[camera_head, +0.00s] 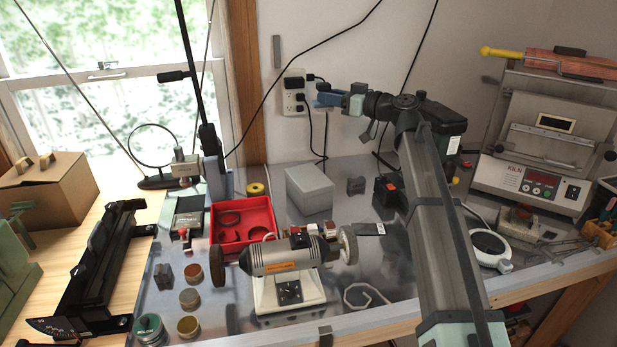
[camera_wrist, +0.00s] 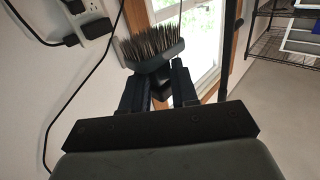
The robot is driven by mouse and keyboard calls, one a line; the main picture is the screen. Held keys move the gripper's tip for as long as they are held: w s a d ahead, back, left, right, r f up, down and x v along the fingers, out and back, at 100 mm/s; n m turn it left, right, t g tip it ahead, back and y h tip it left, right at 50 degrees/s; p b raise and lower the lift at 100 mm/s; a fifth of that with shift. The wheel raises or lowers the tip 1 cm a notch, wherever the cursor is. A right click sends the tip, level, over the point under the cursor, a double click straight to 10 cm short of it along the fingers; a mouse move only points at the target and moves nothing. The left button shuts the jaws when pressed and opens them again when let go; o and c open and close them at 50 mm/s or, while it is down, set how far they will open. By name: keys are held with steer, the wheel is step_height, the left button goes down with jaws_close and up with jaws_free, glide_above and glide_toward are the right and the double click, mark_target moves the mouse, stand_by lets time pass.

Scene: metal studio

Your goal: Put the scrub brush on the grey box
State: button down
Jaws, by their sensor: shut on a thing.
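The scrub brush, a dark grey-blue block with stiff brown bristles, shows in the wrist view (camera_wrist: 153,59) at the fingertips, bristles towards the picture's top. In the head view it is the small blue piece (camera_head: 327,98) at the left end of my arm. My gripper (camera_head: 343,100) is shut on it and holds it in the air, well above the bench; it also shows in the wrist view (camera_wrist: 160,83). The grey box (camera_head: 309,192), a plain block, stands on the metal bench below the brush, slightly left of it in the picture. Its top is bare.
A red tray (camera_head: 243,238) with rings lies left of the box. A bench grinder (camera_head: 287,272) stands in front. A small dark block (camera_head: 356,186) is just right of the box. A wall outlet with plugs (camera_head: 295,97) and hanging cables are close to my gripper.

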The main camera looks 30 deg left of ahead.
steer(key=a, duration=0.2)
steer(key=s+a, duration=0.1)
steer(key=shift+s+a, duration=0.1)
steer(key=shift+a, duration=0.25)
step_height(320, 180, down, 10)
glide_above(315, 178)
steer(key=shift+f, duration=5.55)
steer(key=shift+f, duration=0.15)
steer(key=c, duration=0.8)
jaws_free()
steer(key=shift+c, duration=0.2)
steer(key=shift+d, duration=0.1)
steer(key=d, duration=1.2)
